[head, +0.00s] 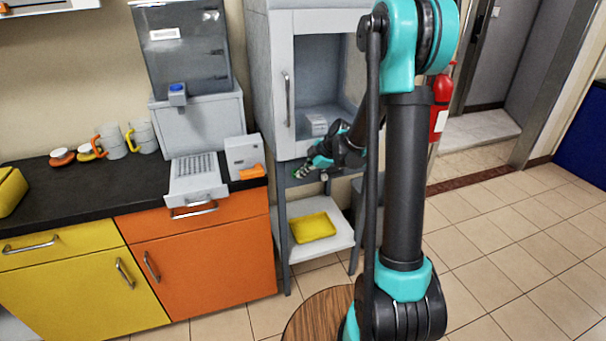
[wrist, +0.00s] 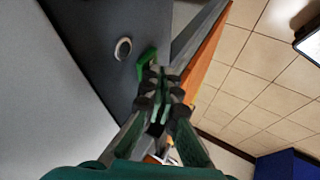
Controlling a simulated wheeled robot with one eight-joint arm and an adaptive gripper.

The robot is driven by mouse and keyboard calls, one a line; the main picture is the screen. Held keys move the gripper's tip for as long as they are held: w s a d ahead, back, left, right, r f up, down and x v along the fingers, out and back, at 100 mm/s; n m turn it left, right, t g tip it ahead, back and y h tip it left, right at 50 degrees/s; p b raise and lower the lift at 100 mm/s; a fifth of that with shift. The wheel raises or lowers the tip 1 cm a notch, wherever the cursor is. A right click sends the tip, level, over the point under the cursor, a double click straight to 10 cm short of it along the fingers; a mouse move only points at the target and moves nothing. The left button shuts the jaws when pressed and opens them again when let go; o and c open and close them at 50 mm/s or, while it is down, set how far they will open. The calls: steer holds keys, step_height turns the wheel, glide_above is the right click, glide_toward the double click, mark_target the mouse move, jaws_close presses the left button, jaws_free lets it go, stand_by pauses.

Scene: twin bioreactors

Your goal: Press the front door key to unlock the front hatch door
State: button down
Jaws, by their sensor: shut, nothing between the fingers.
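A grey cabinet stands in the head view, with a framed, windowed front door (head: 283,135) that looks closed and has a vertical handle (head: 287,92). My gripper (head: 303,172) is just below the door, at the cabinet's lower front edge. In the wrist view my gripper (wrist: 160,82) is shut and empty. A green key (wrist: 147,61) stands out from a dark grey panel (wrist: 90,35), right by the fingertips. I cannot tell whether they touch it. A pale round ring (wrist: 122,48) is on the panel beside the key. In the head view my gripper largely hides this spot.
A yellow tray (head: 313,228) lies on the shelf below. To the left, a dark counter (head: 70,190) holds mugs, a grey machine (head: 205,120) and a small box (head: 243,155). A red extinguisher (head: 440,105) hangs to the right. The tiled floor (head: 520,215) at the right is clear.

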steer(key=shift+w+a, duration=0.15)
steer(key=shift+w, duration=0.65)
steer(key=shift+r, duration=0.1)
steer(key=v, duration=0.8)
steer(key=shift+s, duration=0.15)
steer(key=s+d+f+m+h, duration=0.2)
steer(key=s+m, duration=0.4)
steer(key=s, duration=0.3)
steer(key=s+d+f+m+h, duration=0.2)
steer(key=s+d+m, duration=0.2)
steer(key=s+m, duration=0.3)
steer(key=s+d+f+m+h, duration=0.2)
steer(key=s+m, duration=0.4)
steer(key=s, duration=0.6)
steer(key=shift+s+d+f+m, duration=0.35)
steer(key=shift+d+f+m, duration=0.05)
steer(key=shift+d, duration=0.3)
